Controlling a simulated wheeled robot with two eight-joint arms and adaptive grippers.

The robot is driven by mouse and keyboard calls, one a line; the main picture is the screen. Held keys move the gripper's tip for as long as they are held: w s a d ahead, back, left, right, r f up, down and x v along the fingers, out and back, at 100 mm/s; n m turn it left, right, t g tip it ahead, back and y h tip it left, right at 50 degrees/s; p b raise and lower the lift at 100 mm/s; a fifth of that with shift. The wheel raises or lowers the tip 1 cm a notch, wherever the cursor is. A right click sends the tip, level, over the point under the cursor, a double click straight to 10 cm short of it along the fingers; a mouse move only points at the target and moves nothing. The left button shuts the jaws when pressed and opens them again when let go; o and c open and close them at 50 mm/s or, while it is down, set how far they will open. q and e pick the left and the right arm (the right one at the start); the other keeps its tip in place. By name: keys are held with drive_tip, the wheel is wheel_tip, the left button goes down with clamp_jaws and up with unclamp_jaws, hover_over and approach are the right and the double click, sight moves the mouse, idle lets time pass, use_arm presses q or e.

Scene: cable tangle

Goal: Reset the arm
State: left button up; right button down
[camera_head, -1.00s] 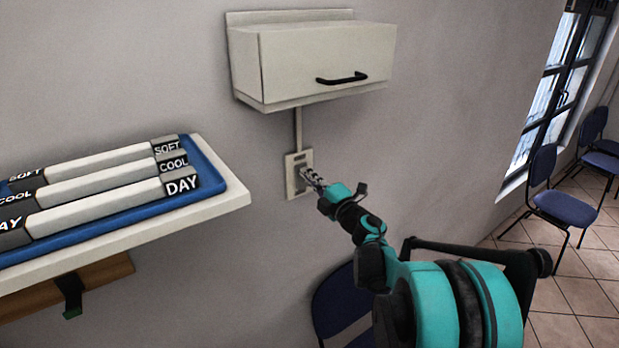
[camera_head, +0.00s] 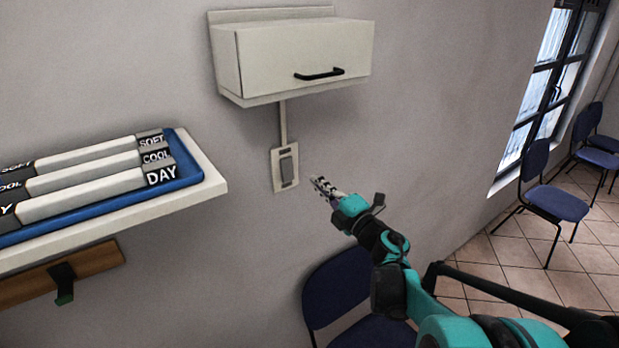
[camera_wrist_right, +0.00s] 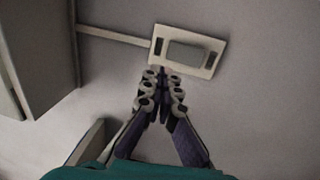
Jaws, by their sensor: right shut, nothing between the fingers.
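My right gripper (camera_head: 318,184) is shut and empty. In the head view it points left toward the wall, to the right of the wall switch plate (camera_head: 285,170) and apart from it. In the right wrist view my shut fingertips (camera_wrist_right: 162,76) lie just below the switch plate (camera_wrist_right: 212,52) in the picture, with nothing between them. The teal and black right arm reaches in from the lower right. My left gripper is in neither view.
A white wall cabinet (camera_head: 305,55) with a black handle hangs above the switch. A white shelf (camera_head: 207,192) at left bears a blue tray (camera_head: 185,178) with several labelled tubes. A blue chair (camera_head: 338,290) stands below the gripper. More chairs stand by the window at right.

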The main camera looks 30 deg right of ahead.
drive_tip(key=shift+s, duration=0.7)
drive_tip(key=shift+s+r, duration=0.1)
